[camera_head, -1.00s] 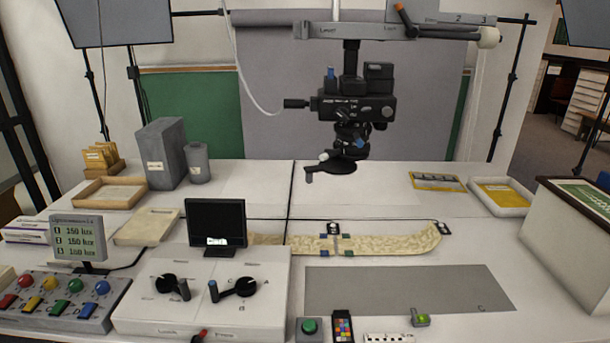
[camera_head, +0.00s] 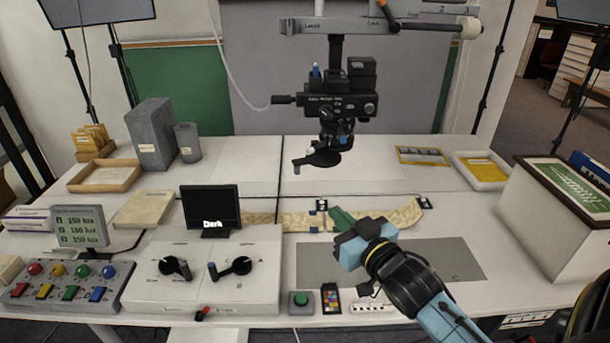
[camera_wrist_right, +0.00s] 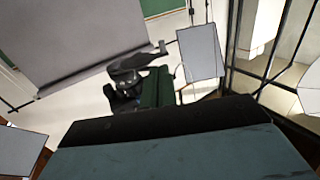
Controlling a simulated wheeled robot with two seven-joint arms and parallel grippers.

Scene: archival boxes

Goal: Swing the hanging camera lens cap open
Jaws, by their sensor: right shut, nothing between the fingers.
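The overhead camera (camera_head: 340,102) hangs on its column above the table. Its lens cap (camera_head: 320,159), a black disc with a tab toward the left, sits under the lens, apparently covering it. The cap also shows in the right wrist view (camera_wrist_right: 130,63), with its tab toward the upper right. My right gripper (camera_head: 338,215) is shut and empty, with green fingers pointing up and left. In the head view it appears below the cap, over the patterned strip, apart from the cap. Its fingers show in the right wrist view (camera_wrist_right: 158,88). My left gripper is out of view.
A patterned strip (camera_head: 280,219) lies across the table behind a grey mat (camera_head: 310,262). A small monitor (camera_head: 210,207) reading "Dark" and a knob panel (camera_head: 200,290) stand left. A large box (camera_head: 550,225) stands right. The air around the cap looks clear.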

